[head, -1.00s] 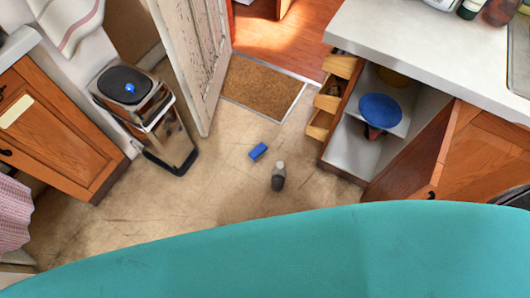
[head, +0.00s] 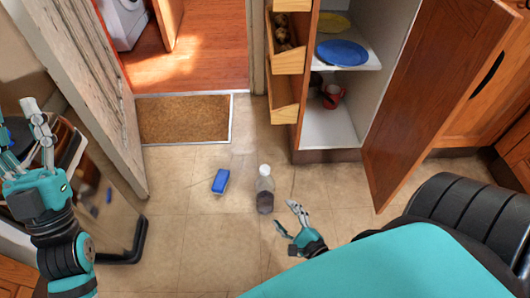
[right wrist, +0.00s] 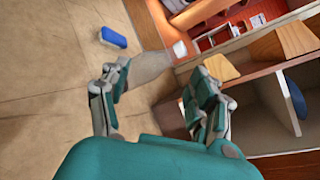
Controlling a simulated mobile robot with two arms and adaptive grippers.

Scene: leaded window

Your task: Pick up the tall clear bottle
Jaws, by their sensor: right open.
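The tall clear bottle (head: 265,190) stands upright on the tiled floor in the head view, with a whitish cap and a darker lower half. My right gripper (head: 285,213) is open just to the right of the bottle and nearer to me, apart from it in the head view. In the right wrist view, the bottle (right wrist: 147,72) shows beyond and between the spread fingers of the gripper (right wrist: 160,75); contact cannot be told. My left gripper (head: 18,115) is at the left edge, with its fingers spread and nothing seen in them.
A blue box (head: 220,181) lies on the floor left of the bottle. An open cabinet door (head: 430,100) and pulled-out drawers (head: 286,60) stand behind and to the right. A bin (head: 110,215) is at the left, beside my left arm.

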